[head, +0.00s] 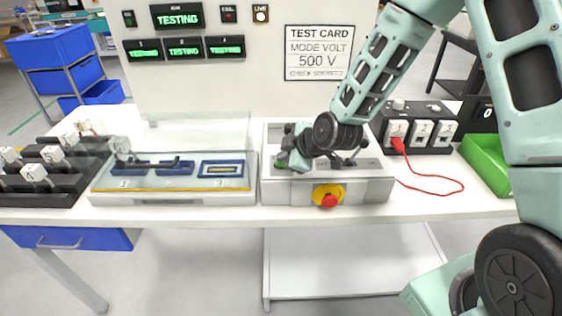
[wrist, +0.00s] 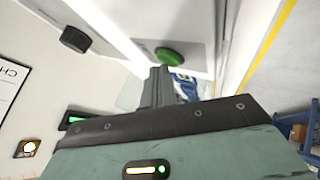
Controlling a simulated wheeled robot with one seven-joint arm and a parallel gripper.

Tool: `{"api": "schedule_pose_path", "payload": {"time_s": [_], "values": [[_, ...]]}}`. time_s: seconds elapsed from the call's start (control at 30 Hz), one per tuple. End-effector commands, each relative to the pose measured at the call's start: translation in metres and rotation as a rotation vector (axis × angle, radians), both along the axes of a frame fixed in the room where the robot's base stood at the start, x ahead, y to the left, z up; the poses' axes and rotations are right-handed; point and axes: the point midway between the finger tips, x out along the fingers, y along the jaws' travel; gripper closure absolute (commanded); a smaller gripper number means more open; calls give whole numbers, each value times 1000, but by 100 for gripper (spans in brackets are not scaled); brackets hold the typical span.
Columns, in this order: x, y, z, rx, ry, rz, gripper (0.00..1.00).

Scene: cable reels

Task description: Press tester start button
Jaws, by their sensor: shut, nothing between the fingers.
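The tester (head: 375,188) is a grey-white box on the bench, with a red stop button (head: 329,200) on a yellow plate at its front. The round green start button (wrist: 171,56) shows clearly in the wrist view; in the head view my gripper mostly hides it. My gripper (head: 285,162) is over the tester's left part, shut and empty. In the wrist view its closed fingers (wrist: 157,74) end right by the green button; whether they touch it I cannot tell. The wall display (head: 177,17) reads TESTING in green, and the LIVE lamp (head: 260,14) is lit.
A clear-covered fixture (head: 225,198) with blue nests stands left of the tester. Dark racks (head: 50,185) with white numbered plugs are at far left. A socket block (head: 430,138) with a red lead (head: 435,190) and a green bin (head: 487,160) are at right.

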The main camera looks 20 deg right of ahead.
Motion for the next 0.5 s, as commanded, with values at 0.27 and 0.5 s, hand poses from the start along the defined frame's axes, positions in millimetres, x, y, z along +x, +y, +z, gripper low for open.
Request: {"api": "schedule_pose_path", "payload": {"time_s": [0.27, 0.5], "values": [[0, 0, 14, -1, 0, 1, 100], [0, 0, 13, 0, 0, 0, 100]]}}
